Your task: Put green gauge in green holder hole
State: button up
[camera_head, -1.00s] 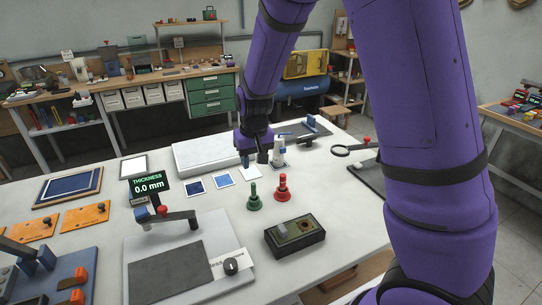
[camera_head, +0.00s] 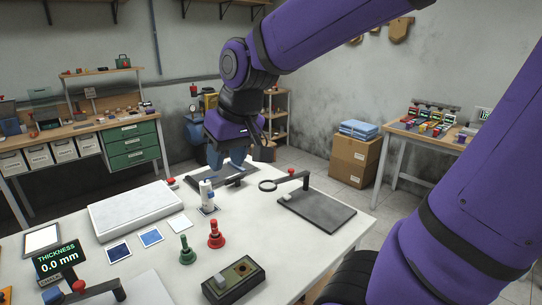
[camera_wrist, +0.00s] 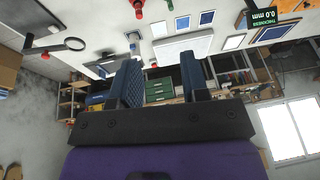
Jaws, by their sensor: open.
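The green gauge (camera_head: 187,250), a small bell-shaped piece with a knob on top, stands upright on the white table. A similar red gauge (camera_head: 215,234) stands just to its right. A dark holder block (camera_head: 233,280) lies in front of them, with a hole in an olive-green patch; nothing is seen in the hole. My gripper (camera_head: 226,160) is raised above the back of the table, well away from the gauges. In the wrist view its two blue fingers (camera_wrist: 160,68) are apart with nothing between them. The green gauge shows there at the top edge (camera_wrist: 170,5).
A small white bottle-like object (camera_head: 206,194) stands below my gripper. A magnifier on a stand (camera_head: 268,185) and a dark plate (camera_head: 316,208) are to the right. A pale slab (camera_head: 137,208) and the thickness display (camera_head: 60,262) are to the left. Blue and white squares lie between.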

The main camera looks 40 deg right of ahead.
jog(key=s+d+r+t+h, duration=0.1)
jog(key=s+r, duration=0.2)
jog(key=s, duration=0.8)
jog(key=shift+d, duration=0.3)
